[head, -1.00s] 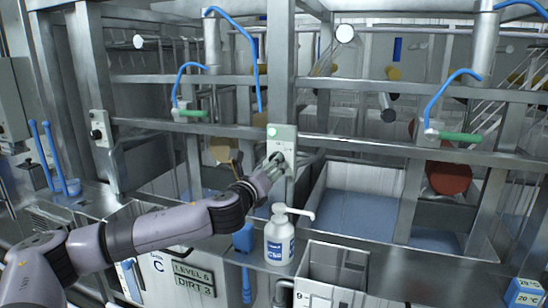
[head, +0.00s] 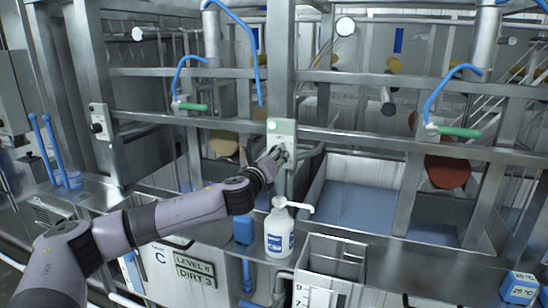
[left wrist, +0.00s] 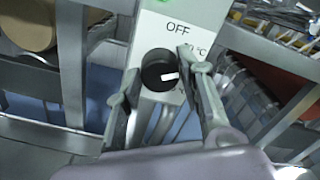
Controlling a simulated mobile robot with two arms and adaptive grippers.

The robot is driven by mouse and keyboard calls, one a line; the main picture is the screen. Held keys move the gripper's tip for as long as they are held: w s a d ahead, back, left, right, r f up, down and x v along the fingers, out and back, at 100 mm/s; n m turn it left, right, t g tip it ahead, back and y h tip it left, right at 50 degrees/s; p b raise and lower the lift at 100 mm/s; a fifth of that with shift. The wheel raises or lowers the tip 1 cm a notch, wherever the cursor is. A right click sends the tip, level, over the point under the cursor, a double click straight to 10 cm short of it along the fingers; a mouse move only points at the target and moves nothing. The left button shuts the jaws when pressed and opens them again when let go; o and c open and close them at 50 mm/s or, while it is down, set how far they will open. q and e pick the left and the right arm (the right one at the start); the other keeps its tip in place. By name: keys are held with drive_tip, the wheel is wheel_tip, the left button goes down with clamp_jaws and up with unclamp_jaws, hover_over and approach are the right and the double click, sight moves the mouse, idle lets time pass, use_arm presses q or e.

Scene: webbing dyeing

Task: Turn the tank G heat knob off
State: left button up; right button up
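The heat knob (left wrist: 158,74) is a round black dial with a white mark, on a pale control panel (left wrist: 185,20). The mark points to the right, while the word OFF is printed above the knob. The panel (head: 281,129) stands on a steel post in the head view, with a pale green light at its top. My left gripper (left wrist: 160,85) is open, with one finger on each side of the knob. Contact with the knob cannot be told. In the head view my left gripper (head: 278,154) mostly hides the knob. My right gripper is not in view.
A white pump bottle (head: 279,236) stands on the ledge below the gripper. Another panel with a black knob (head: 97,128) is at the left. Steel rails cross near the panel. A tank of blue liquid (head: 358,210) lies to the right.

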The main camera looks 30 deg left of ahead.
use_arm(q)
drive_tip(key=c, duration=0.6)
drive_tip(key=shift+n, duration=0.3)
drive_tip(key=shift+d+n+b, duration=0.1)
drive_tip(key=shift+n+b, duration=1.05)
drive_tip(key=shift+n, duration=4.45)
